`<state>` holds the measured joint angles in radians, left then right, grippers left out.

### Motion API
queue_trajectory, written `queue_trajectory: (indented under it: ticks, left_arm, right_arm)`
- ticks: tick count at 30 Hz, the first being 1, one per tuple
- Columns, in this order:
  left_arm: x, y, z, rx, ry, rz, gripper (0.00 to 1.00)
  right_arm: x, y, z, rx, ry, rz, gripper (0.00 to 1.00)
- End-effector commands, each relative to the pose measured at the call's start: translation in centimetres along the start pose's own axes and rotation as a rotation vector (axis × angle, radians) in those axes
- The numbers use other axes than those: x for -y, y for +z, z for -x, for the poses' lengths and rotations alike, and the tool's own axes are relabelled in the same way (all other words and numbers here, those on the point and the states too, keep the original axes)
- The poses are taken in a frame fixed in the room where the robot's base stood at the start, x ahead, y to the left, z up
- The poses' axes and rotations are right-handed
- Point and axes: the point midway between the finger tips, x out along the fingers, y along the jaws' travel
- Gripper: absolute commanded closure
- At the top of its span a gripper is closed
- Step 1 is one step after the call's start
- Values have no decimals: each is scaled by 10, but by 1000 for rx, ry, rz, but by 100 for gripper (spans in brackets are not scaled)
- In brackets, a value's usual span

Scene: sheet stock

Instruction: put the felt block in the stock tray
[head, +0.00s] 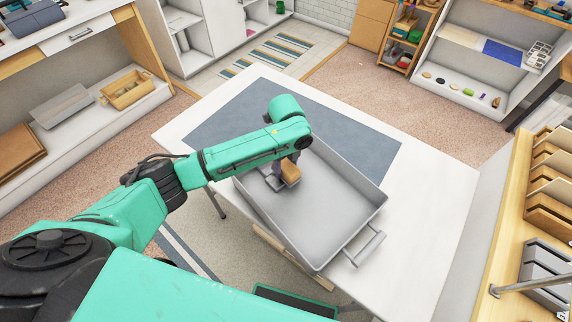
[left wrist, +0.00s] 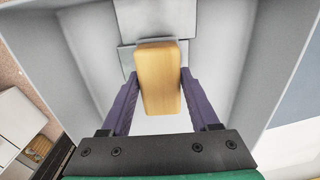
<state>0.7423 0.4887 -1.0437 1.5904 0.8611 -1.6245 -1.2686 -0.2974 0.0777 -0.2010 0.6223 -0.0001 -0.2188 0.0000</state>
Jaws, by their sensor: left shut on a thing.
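The felt block (head: 291,172) is a tan, rounded block. It also shows in the left wrist view (left wrist: 160,80), upright between two purple fingers. My left gripper (head: 283,170) is shut on it. The stock tray (head: 325,205) is a large grey open tray with raised walls and a bar handle at its near right end. The gripper and block are over the tray's left part, near its left wall. I cannot tell whether the block touches the tray floor. My left forearm hides part of the tray's far left side. My right gripper is not in view.
The tray stands on a white table (head: 425,215) with a blue-grey mat (head: 235,118) under its far part. The table's right side is clear. A wooden rack (head: 545,185) stands at the right. Shelves with a wooden box (head: 126,92) stand at the left.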

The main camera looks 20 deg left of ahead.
Motion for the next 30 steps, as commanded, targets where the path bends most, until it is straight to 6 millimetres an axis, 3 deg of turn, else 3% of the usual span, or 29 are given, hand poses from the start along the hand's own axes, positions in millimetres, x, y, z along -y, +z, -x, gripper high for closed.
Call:
queue_trajectory:
  ticks: [13, 14, 15, 16, 25, 30]
  left_arm:
    - [0, 0, -11, 1, 1, 1, 97]
    - [0, 0, -11, 1, 1, 1, 31]
    - [0, 0, -10, 1, 1, 1, 16]
    - [0, 0, -10, 1, 1, 1, 8]
    - [0, 0, -9, 0, 0, 1, 8]
    - [1, 0, 12, -1, -4, 0, 8]
  right_arm:
    - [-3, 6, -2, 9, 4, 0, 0]
    - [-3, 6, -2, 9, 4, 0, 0]
    - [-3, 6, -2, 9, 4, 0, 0]
    - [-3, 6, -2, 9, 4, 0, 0]
    - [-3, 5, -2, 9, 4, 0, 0]
    - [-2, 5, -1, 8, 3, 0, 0]
